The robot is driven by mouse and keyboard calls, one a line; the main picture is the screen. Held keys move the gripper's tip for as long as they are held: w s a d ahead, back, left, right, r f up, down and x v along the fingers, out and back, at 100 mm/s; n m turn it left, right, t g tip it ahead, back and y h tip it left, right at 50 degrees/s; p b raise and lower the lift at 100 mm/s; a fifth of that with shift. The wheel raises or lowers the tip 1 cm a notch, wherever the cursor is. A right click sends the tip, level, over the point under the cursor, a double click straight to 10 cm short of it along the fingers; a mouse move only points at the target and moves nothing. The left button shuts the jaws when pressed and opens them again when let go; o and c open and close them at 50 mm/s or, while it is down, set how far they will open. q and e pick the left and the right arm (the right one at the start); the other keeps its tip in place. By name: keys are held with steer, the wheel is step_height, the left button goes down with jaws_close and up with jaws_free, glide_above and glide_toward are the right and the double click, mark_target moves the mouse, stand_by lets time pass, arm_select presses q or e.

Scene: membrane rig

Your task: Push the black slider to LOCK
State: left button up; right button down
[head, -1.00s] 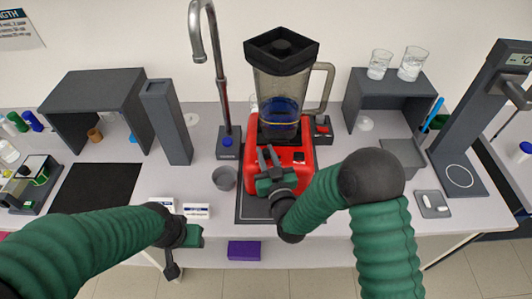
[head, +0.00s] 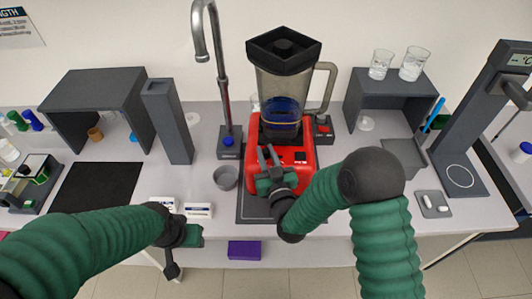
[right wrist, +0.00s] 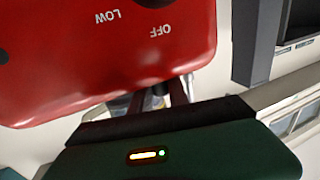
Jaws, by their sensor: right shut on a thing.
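The blender has a red base (head: 294,174) and a clear jar (head: 284,90) with a black lid and blue liquid, and it stands upright near the middle of the table. In the right wrist view the red base (right wrist: 100,50) shows the words LOW and OFF. I cannot make out a black slider or the word LOCK. My right gripper (head: 268,156) is at the front left of the base, its two fingers partly apart. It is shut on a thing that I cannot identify. My left gripper (head: 172,268) hangs low at the table's front edge; its jaws are unclear.
White label cards (head: 198,210) lie at the front. A grey shelf (head: 388,93) with beakers is at right. A purple block (head: 244,250) is below the front edge.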

mark_target(276, 142)
stand_by(0.3)
steer(key=d+b, duration=0.1)
steer(key=d, duration=0.3)
steer(key=shift+d, duration=0.15)
steer(key=shift+r, duration=0.1)
